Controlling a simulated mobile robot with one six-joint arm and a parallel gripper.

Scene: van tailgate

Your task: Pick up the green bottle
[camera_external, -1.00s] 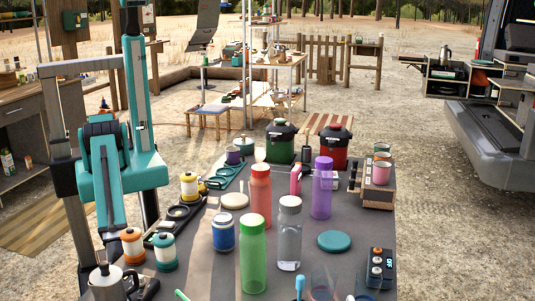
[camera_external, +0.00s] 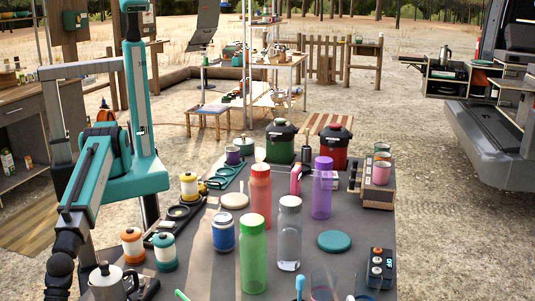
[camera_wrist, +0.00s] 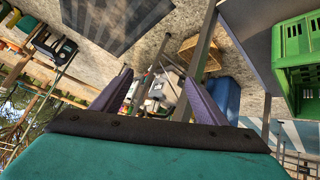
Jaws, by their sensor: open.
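The green bottle (camera_external: 253,257) stands upright near the front of the grey table in the external view. It is translucent green. A clear bottle (camera_external: 289,233) stands to its right, a blue jar (camera_external: 223,232) to its left and a red bottle (camera_external: 261,196) behind it. My arm is at the left of the table, and its end runs out of the picture at the lower left. In the wrist view my gripper (camera_wrist: 160,95) shows two purple-grey fingers spread apart with nothing held between them. The green bottle does not show in the wrist view.
A moka pot (camera_external: 107,281), an orange canister (camera_external: 132,246) and a teal canister (camera_external: 164,252) stand between my arm and the bottle. A purple bottle (camera_external: 322,188) and a teal disc (camera_external: 334,241) are to the right. A green crate (camera_wrist: 297,60) shows in the wrist view.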

